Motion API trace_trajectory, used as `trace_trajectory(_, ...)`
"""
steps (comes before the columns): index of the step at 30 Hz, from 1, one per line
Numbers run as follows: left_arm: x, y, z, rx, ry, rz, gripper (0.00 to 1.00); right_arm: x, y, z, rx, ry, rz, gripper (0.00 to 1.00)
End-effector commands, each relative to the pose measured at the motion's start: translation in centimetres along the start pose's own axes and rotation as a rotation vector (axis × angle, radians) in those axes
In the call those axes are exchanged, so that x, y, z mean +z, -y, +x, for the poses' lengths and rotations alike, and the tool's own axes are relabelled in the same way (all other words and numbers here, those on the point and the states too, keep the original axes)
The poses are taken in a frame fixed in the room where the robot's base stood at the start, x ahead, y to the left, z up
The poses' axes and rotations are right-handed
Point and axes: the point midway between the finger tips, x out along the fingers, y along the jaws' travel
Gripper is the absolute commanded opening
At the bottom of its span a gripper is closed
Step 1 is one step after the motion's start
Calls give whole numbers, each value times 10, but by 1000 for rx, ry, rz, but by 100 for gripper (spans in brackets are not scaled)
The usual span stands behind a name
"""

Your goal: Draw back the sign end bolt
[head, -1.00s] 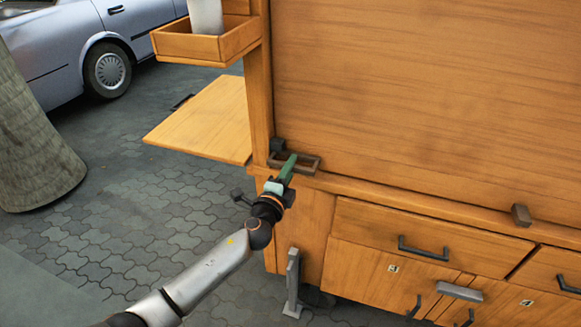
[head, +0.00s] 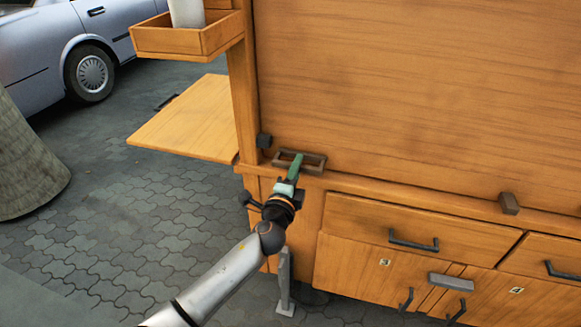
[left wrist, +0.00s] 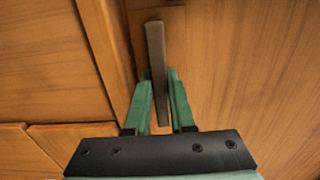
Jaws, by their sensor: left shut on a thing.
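The sign end bolt (head: 318,168) is a dark brown rectangular loop handle. It lies on the ledge at the lower left corner of the large wooden sign panel (head: 420,90). In the left wrist view the bolt (left wrist: 156,50) is a dark bar running between the two green fingers (left wrist: 160,90). My right gripper is out of view.
Another dark block (head: 509,204) sits further right on the ledge. Below are drawers (head: 430,222) with dark handles and cupboard doors numbered 3 and 4. A side shelf (head: 190,120) and a small tray (head: 185,40) stick out left. A car stands behind on the paving.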

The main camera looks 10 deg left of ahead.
Motion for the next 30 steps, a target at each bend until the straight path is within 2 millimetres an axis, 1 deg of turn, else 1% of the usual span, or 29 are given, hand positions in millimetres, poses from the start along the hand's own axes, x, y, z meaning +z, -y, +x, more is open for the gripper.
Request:
trace_trajectory(1,-4,-1,-1,2,-10,-2,0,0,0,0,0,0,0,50)
trace_trajectory(3,-5,-1,-1,2,-11,-2,0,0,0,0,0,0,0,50)
trace_trajectory(4,-5,-1,-1,2,-11,-2,23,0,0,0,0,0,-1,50)
trace_trajectory(12,-3,0,-1,0,-8,-2,52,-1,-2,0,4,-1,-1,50)
trace_trajectory(20,-2,0,-1,0,-6,-2,52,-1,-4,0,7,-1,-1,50)
trace_trajectory(23,-2,0,-6,1,-6,-2,52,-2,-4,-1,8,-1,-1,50)
trace_trajectory(26,-2,0,-18,2,-7,-4,52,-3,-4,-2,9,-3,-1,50)
trace_trajectory(30,-2,-1,-44,2,-7,-3,52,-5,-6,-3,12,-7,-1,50)
